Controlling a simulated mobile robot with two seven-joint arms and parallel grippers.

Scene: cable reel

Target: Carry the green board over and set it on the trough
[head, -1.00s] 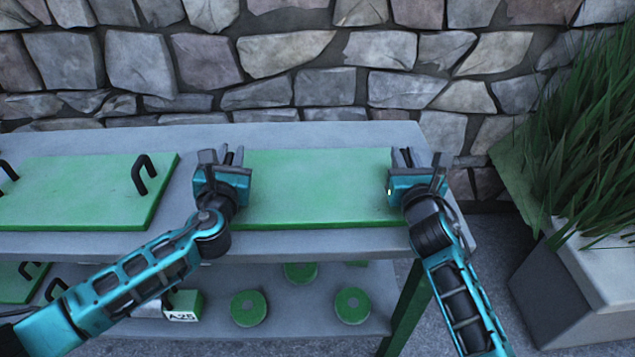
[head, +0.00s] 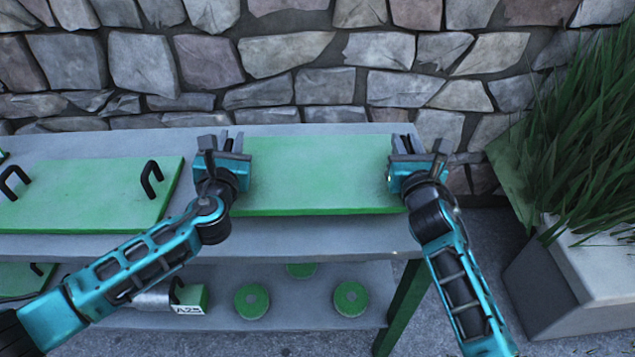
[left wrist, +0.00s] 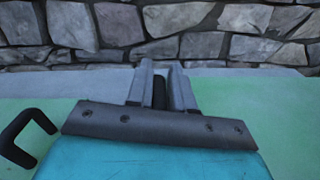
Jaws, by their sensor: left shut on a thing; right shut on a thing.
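A green board (head: 313,175) is held level between my two grippers, over the right part of the grey table top. My left gripper (head: 222,147) is shut at the board's left end, and my right gripper (head: 404,146) is shut at its right end. The board's end handles are mostly hidden by the grippers. In the left wrist view the left gripper's fingers (left wrist: 161,88) close around a dark handle, with green board (left wrist: 255,105) to the right. No trough can be made out in these views.
Another green board (head: 90,193) with black handles lies on the table (head: 300,240) at the left. The lower shelf holds green round discs (head: 351,299) and a labelled item (head: 190,300). A planter (head: 575,280) with tall grass stands at the right. A stone wall (head: 320,80) stands behind.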

